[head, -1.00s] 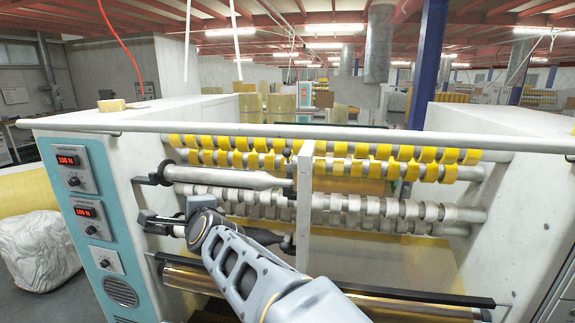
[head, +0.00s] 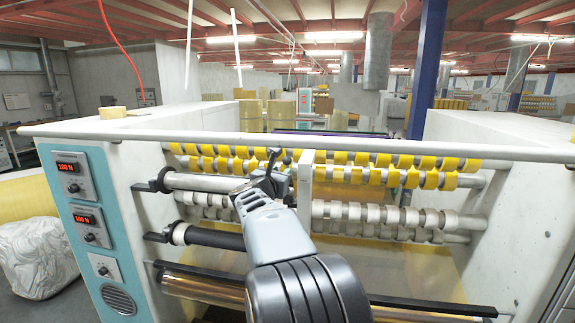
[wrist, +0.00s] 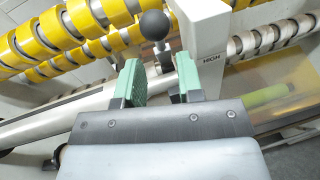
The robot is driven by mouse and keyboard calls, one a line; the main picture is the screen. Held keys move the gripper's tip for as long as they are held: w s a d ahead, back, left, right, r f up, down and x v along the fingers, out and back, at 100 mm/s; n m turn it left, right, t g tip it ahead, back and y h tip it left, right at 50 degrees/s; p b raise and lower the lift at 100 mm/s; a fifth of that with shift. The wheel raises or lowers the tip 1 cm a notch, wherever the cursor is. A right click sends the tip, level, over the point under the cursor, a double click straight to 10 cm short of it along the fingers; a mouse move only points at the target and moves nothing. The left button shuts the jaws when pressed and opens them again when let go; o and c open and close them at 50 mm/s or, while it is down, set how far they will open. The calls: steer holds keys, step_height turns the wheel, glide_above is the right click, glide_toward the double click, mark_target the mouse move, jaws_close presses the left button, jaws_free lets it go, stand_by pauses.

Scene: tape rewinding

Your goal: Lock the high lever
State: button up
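The high lever (wrist: 153,25) shows in the wrist view as a black ball knob beside a white post (wrist: 205,30) marked "HIGH". The same post stands in the middle of the machine in the head view (head: 305,180). My gripper (wrist: 158,82) has two green fingers, spread apart with nothing held between them. The knob appears just beyond the fingertips, in line with the gap between them. In the head view my gripper (head: 268,170) is at the upper shaft, just left of the post, and the arm hides part of the lever area.
Rows of yellow tape rolls (head: 240,163) sit on bars behind the lever, with pale rings (head: 345,210) lower down. The upper shaft (head: 200,181) and a lower black shaft (head: 215,238) lie to the left. A long white rail (head: 300,138) crosses above the gripper.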

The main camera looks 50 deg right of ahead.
steer(key=shift+p+x, duration=0.75)
steer(key=shift+x, duration=2.2)
jaws_close()
